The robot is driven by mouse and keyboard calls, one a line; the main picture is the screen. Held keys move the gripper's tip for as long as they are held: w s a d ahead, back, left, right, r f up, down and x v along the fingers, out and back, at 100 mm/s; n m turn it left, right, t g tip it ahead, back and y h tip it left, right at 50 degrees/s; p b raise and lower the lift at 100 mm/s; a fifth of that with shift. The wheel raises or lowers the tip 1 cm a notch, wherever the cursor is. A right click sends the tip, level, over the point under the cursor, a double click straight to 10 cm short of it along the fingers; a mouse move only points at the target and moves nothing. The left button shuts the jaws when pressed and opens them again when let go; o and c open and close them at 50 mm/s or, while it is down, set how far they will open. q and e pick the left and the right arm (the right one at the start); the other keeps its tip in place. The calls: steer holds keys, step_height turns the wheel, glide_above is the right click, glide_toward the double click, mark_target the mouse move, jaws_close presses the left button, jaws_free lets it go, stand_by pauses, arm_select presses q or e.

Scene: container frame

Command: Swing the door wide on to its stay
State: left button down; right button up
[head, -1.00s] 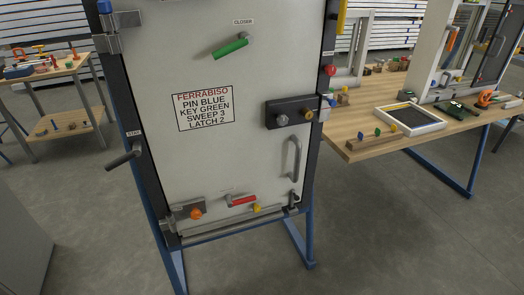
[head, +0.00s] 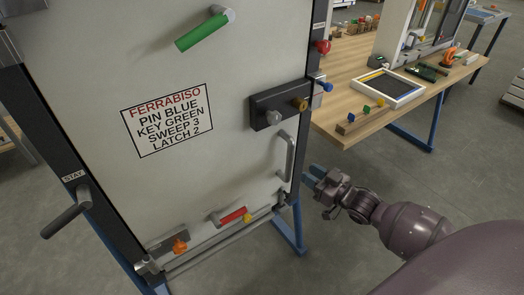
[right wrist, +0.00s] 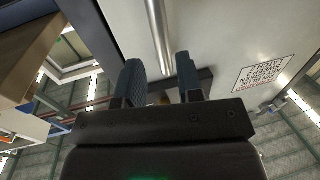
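The pale door (head: 210,60) fills the left and middle of the head view and sits in its dark frame, seemingly shut. Its grey bar handle (head: 288,157) stands upright near the right edge. In the right wrist view the handle (right wrist: 158,35) runs between the two finger lines, beyond the fingertips. The dark stay (head: 68,212), under a STAY label, sticks out from the left frame post. My right gripper (head: 312,178) is open and empty, just right of and below the handle, apart from it; its fingers also show in the right wrist view (right wrist: 157,78). My left gripper is out of view.
The door carries a green lever (head: 203,30), a dark latch block (head: 265,112), a red lever (head: 232,215) and an orange knob (head: 180,247). A wooden bench (head: 350,60) with a tray (head: 390,88) stands at right. The floor before the bench is clear.

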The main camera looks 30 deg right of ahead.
mark_target(288, 160)
steer(key=b+x, duration=0.1)
steer(key=x, duration=0.7)
steer(key=shift+w+a, duration=0.1)
steer(key=shift+w, duration=0.2)
steer(key=shift+w+a, duration=0.15)
steer(key=shift+w, duration=0.5)
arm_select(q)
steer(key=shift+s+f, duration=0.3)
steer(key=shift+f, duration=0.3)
arm_select(e)
steer(key=shift+r, duration=0.1)
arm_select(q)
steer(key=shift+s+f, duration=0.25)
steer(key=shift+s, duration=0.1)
arm_select(e)
jaws_close()
